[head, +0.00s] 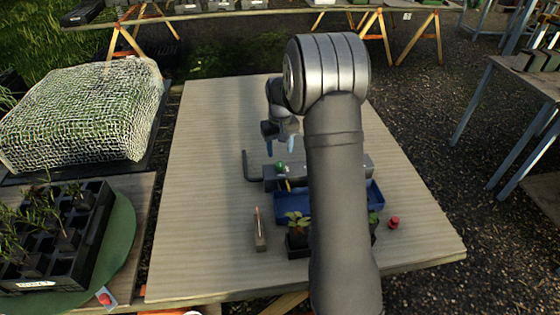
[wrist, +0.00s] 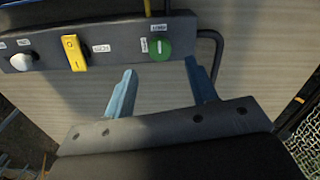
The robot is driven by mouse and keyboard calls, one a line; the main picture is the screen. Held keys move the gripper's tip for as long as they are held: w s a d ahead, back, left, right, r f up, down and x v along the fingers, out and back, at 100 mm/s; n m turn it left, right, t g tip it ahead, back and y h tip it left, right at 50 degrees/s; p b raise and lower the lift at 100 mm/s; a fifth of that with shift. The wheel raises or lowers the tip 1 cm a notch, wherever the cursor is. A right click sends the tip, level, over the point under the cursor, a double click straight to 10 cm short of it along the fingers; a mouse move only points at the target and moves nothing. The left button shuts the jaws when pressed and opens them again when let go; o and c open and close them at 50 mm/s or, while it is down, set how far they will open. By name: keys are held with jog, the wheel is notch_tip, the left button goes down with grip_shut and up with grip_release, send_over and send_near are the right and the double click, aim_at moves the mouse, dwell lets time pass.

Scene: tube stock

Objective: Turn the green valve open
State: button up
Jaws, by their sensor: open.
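The green valve (wrist: 160,48) is a round knob with a light line across it, on the face of a dark grey panel (wrist: 115,40). In the head view the green valve (head: 280,166) shows near the left end of the panel. My gripper (wrist: 161,82) is open, with two blue fingers apart and nothing between them. The green valve lies ahead of the gap between the fingertips, and the fingers look clear of it. In the head view my gripper (head: 280,147) hangs behind the panel. My arm hides part of the panel there.
A yellow lever (wrist: 75,52) and a white knob (wrist: 22,62) sit beside the valve on the panel. A bent grey pipe (head: 247,165) leaves its end. A blue tray (head: 294,206), potted seedling (head: 298,238) and red object (head: 393,222) stand nearer. The table's left side is mostly clear.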

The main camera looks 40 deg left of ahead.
aim_at(280, 164)
notch_tip(280, 164, down, 6)
jog(key=shift+f, duration=0.1)
jog(key=shift+c, duration=0.4)
jog(key=c, duration=0.9)
